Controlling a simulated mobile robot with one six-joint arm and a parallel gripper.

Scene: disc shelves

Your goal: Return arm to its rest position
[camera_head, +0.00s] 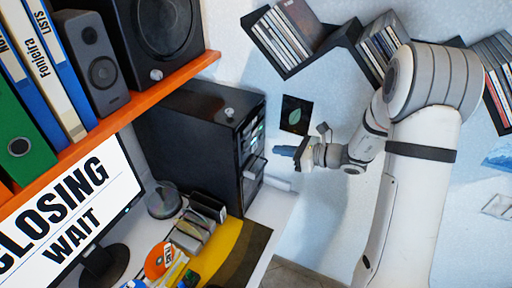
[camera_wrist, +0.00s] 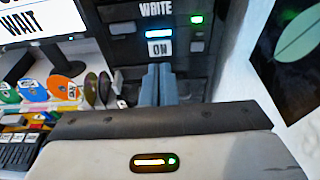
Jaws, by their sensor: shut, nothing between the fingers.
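My gripper (camera_head: 284,151) is shut and empty in the head view. It points left, in front of the black computer tower (camera_head: 190,130) and apart from it as far as I can tell. In the wrist view the two blue-grey fingers of my gripper (camera_wrist: 158,84) are together with nothing between them. Behind them is the tower front (camera_wrist: 120,47), with lit green and blue marks and labels reading "WRITE" and "ON". My white arm reaches in from the right, bent at a large grey joint.
A monitor (camera_head: 75,215) reads "CLOSING WAIT" at the lower left. Discs (camera_head: 160,260) lie on the desk. An orange shelf (camera_head: 130,105) holds binders and speakers. Zigzag disc shelves (camera_head: 340,35) are on the wall behind my arm. A leaf picture (camera_head: 296,114) hangs close above my gripper.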

